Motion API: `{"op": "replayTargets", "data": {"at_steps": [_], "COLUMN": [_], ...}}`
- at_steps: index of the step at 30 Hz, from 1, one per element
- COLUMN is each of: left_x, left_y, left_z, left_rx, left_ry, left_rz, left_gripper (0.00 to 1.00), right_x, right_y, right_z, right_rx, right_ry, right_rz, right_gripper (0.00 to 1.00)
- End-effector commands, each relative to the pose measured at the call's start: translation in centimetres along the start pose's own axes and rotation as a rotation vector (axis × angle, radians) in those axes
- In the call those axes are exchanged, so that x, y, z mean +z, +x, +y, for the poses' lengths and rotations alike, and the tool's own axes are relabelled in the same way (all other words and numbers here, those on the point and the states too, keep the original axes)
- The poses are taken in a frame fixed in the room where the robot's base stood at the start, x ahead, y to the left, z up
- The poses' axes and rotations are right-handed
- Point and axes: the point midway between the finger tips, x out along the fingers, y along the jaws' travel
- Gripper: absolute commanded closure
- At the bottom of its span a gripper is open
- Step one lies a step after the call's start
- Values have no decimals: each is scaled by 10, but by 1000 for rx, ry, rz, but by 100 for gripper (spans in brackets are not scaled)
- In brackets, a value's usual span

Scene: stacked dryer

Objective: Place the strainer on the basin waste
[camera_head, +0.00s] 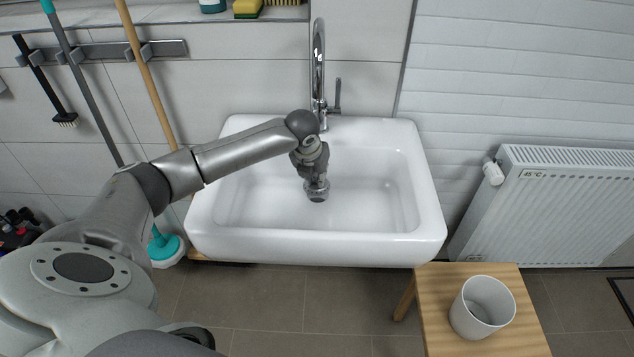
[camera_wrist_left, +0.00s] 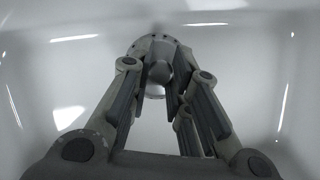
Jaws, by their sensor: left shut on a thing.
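My left gripper (camera_head: 315,178) reaches down into the white basin (camera_head: 375,200). It is shut on the strainer, a round metal piece with small holes along its rim, seen in the left wrist view (camera_wrist_left: 160,46) between the fingertips (camera_wrist_left: 160,75). In the head view the strainer (camera_head: 316,186) shows just below the fingers, over the middle of the basin floor. The basin waste (camera_head: 317,198) shows only as a dark ring right under it, mostly hidden. I cannot tell whether the strainer touches the waste. My right gripper is not in view.
A chrome faucet (camera_head: 319,75) stands behind the gripper at the basin's back edge. A wooden stool (camera_head: 450,300) with a white cup (camera_head: 482,307) is at the front right. A radiator (camera_head: 565,205) is on the right. Brushes and handles hang at the left wall rail (camera_head: 110,50).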

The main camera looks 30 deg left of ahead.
Motion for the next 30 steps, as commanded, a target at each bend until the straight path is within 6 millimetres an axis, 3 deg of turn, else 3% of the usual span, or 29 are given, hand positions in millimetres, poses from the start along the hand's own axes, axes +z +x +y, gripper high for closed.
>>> {"op": "replayTargets", "data": {"at_steps": [8,14,25,26,30], "left_x": [6,-6,-8,-8,-8], "left_y": [17,42,47,48,47], "left_z": [0,0,1,1,1], "left_rx": [0,1,1,1,1], "left_ry": [-1,1,1,0,1], "left_rz": [-1,0,0,0,0], "left_gripper": [100,100,100,81,63], "right_x": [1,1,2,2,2], "right_y": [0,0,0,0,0], "right_z": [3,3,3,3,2], "right_rx": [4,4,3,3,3], "right_ry": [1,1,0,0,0], "right_rz": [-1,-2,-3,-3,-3], "right_gripper": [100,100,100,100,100]}}
